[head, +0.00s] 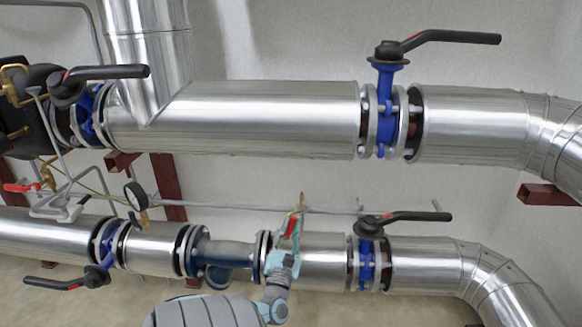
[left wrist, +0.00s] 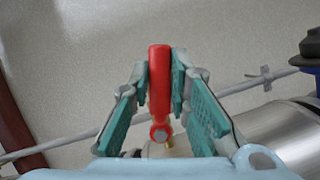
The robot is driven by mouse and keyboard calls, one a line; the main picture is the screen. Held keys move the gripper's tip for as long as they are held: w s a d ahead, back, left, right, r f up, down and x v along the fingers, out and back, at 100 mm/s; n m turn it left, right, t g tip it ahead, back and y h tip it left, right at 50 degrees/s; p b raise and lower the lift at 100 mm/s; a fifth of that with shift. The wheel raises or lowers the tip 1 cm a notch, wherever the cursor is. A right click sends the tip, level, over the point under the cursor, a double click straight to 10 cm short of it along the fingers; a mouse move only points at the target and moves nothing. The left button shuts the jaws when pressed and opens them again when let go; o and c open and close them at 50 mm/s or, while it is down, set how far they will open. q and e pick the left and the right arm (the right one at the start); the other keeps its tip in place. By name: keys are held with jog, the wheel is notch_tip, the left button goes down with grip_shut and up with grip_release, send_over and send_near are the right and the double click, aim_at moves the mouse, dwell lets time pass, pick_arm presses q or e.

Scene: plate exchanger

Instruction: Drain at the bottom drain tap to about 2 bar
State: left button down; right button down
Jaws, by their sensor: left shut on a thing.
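A small brass tap with a red lever (head: 291,227) stands at the lower pipe, right of centre in the head view. My left gripper (head: 286,248) comes up from below and is shut on this red lever. In the left wrist view the red lever (left wrist: 159,85) stands upright between the two teal-padded fingers, with its pivot screw at the lower end. The tap's body is mostly hidden behind my gripper. A round pressure gauge (head: 135,196) with a white face stands above the lower pipe to the left; its reading is too small to tell.
Blue valves with black levers sit on the upper pipe (head: 240,115) and the lower pipe (head: 425,262). Another red-handled tap (head: 20,187) is at the far left. A thin grey line (head: 230,207) runs along the wall behind my gripper. Red brackets (head: 168,187) hold the pipes.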

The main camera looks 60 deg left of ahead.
pick_arm(q)
jog(key=shift+f, duration=0.15)
jog(key=c, duration=1.5)
grip_release()
jog(key=shift+s, duration=0.1)
jog(key=v, duration=1.2)
pick_arm(e)
jog(key=shift+w+r, duration=0.1)
jog(key=shift+w, duration=0.1)
